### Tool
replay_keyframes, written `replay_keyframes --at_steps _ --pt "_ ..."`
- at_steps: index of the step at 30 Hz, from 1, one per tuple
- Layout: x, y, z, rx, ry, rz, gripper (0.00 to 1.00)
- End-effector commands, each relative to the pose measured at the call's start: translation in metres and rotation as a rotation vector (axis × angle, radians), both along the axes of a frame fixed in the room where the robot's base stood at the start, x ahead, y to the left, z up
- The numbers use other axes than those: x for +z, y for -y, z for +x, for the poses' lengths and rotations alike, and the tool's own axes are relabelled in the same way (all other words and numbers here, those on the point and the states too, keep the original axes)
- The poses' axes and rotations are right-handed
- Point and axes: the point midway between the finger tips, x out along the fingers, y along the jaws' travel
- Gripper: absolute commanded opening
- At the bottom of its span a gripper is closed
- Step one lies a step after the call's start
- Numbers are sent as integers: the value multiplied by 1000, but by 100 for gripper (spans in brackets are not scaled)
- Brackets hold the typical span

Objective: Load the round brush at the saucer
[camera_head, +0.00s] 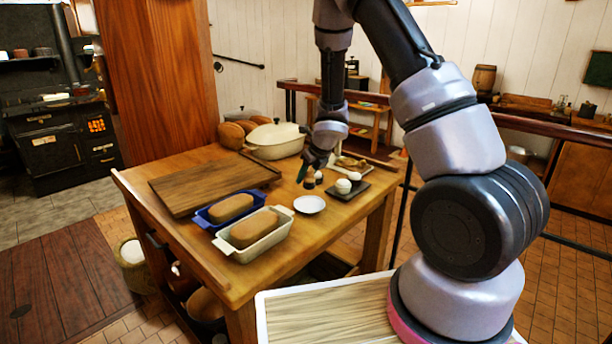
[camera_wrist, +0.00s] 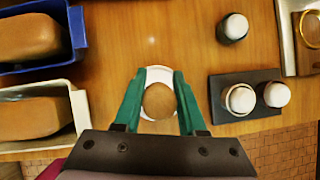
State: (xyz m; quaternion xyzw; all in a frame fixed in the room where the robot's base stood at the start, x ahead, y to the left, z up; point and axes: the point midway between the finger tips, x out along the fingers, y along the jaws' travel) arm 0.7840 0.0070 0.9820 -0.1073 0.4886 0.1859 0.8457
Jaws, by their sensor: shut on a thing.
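My gripper (camera_head: 302,177) is over the table, above and just behind the white saucer (camera_head: 309,204). In the wrist view its two green fingers (camera_wrist: 159,105) are closed on a round brown thing, which I take to be the round brush (camera_wrist: 159,102) seen end-on. The saucer (camera_wrist: 158,73) shows as a white rim behind the brush, mostly hidden by it. In the head view the saucer looks white and empty, and the brush cannot be made out clearly. I cannot tell the gap between brush and saucer.
A dark slab (camera_wrist: 217,112) with two white-topped pots stands right of the saucer. A small dark pot with a white top (camera_wrist: 233,28) stands behind it. A blue tin (camera_head: 207,218) and a cream tin (camera_head: 243,256), each with a loaf, are left. A wooden board (camera_head: 207,182) lies farther left.

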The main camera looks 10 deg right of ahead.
Motion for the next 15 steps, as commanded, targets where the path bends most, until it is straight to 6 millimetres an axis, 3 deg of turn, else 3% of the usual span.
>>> replay_keyframes --at_steps 15 --pt "-48 0 0 1 -3 0 0"
